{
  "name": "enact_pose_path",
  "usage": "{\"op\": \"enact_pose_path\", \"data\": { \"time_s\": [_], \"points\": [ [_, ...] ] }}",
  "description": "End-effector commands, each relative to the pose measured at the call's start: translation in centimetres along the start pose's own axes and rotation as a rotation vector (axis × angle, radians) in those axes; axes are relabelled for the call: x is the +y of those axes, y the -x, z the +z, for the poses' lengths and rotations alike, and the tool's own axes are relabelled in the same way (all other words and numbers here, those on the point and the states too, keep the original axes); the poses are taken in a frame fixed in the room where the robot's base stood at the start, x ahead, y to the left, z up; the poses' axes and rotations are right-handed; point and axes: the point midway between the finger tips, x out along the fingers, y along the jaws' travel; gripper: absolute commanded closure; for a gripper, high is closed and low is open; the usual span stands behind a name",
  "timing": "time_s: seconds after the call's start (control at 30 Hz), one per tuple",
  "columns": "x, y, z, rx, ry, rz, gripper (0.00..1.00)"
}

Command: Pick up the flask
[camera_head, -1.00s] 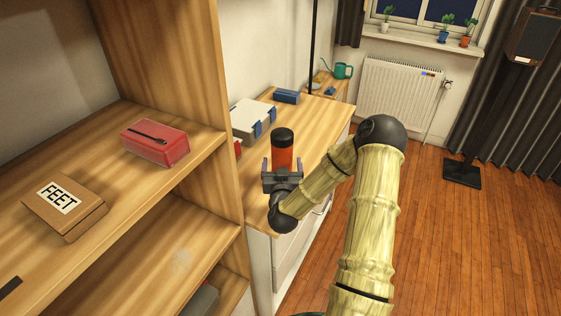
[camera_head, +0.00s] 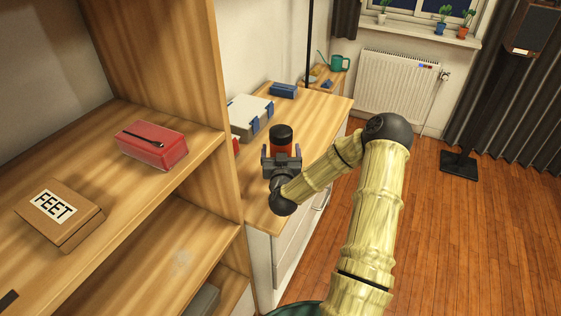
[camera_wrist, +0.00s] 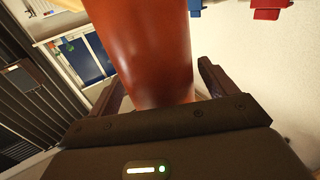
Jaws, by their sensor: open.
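The flask (camera_head: 281,141) is an orange-red cylinder with a black cap. It stands upright on the wooden top of the white dresser (camera_head: 325,112). In the wrist view the flask (camera_wrist: 150,45) fills the middle of the picture, close in front of the gripper body. My gripper (camera_head: 281,160) is open, with one finger on each side of the flask's lower part. In the wrist view my gripper (camera_wrist: 160,90) shows a gap between each finger and the flask. The flask's base is hidden behind the gripper.
A grey-white case with blue latches (camera_head: 250,116) and a blue box (camera_head: 284,90) lie behind the flask. A wooden shelf at left holds a red case (camera_head: 152,145) and a cardboard box marked FEET (camera_head: 60,213). The shelf's side panel (camera_head: 205,80) stands left of the dresser.

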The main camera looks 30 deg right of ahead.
Motion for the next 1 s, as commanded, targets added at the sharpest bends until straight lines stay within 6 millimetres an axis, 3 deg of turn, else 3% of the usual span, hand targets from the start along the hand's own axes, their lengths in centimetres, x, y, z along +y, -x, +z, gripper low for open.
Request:
{"op": "enact_pose_path", "data": {
  "time_s": [0.23,0.53,0.83,1.0],
  "points": [
    [0.0,0.0,0.0,0.000,0.000,0.000,0.16],
    [0.0,0.0,0.0,0.000,0.000,-0.001,0.72],
    [-0.1,0.0,-0.3,0.002,0.000,-0.001,0.72],
    [-0.1,0.0,-1.7,0.004,0.002,-0.001,0.72]
  ]
}}
